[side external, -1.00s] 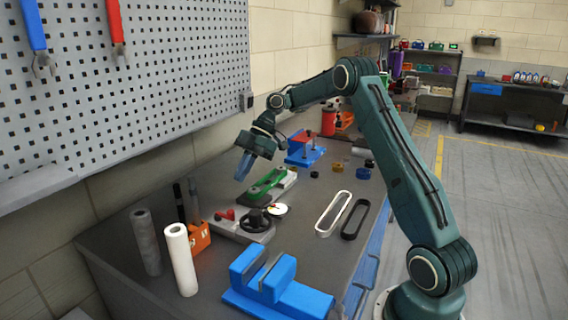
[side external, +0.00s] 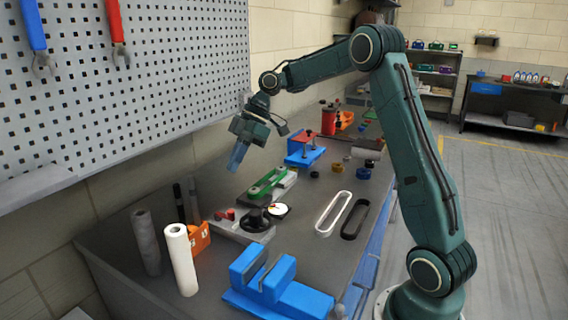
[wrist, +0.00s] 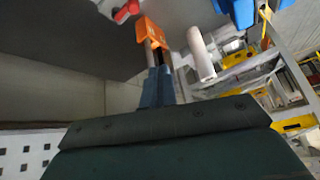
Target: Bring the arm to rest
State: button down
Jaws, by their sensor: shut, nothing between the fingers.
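My gripper (side external: 235,158) is raised above the back of the workbench (side external: 212,279), near the pegboard wall. Its blue fingers point down and are shut with nothing held. The green part on its grey base (side external: 266,183) lies below and to the right of the fingertips, apart from them. In the wrist view my fingers (wrist: 158,88) are seen close together at the centre, in front of the orange holder (wrist: 150,32).
A blue vise (side external: 275,287), a white paper roll (side external: 181,260), an orange holder (side external: 198,238), a black handwheel (side external: 255,220), and white (side external: 333,213) and black (side external: 355,219) belt loops are on the bench. A blue stand (side external: 304,150) is farther back. Air around my gripper is clear.

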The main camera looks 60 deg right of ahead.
jog(key=s+a+r+m+t+h, duration=0.1)
jog(key=s+a+r+m+h, duration=0.1)
jog(key=s+a+r+m, duration=0.3)
jog(key=s+a+r+m+h, duration=0.1)
jog(key=s+a+r, duration=0.1)
jog(key=s+a, duration=0.35)
jog(key=s+d+f+m+t+h, duration=0.1)
jog(key=s+m, duration=0.2)
jog(key=s, duration=0.6)
jog(key=s+d+f+m+t+h, duration=0.1)
jog(key=s+f+m+h, duration=0.1)
jog(key=s, duration=0.7)
jog(key=shift+s+f+m, duration=0.25)
jog(key=shift+s+m, duration=0.05)
jog(key=shift+m, duration=0.4)
jog(key=c, duration=2.2)
grip_release()
jog(key=shift+d, duration=0.1)
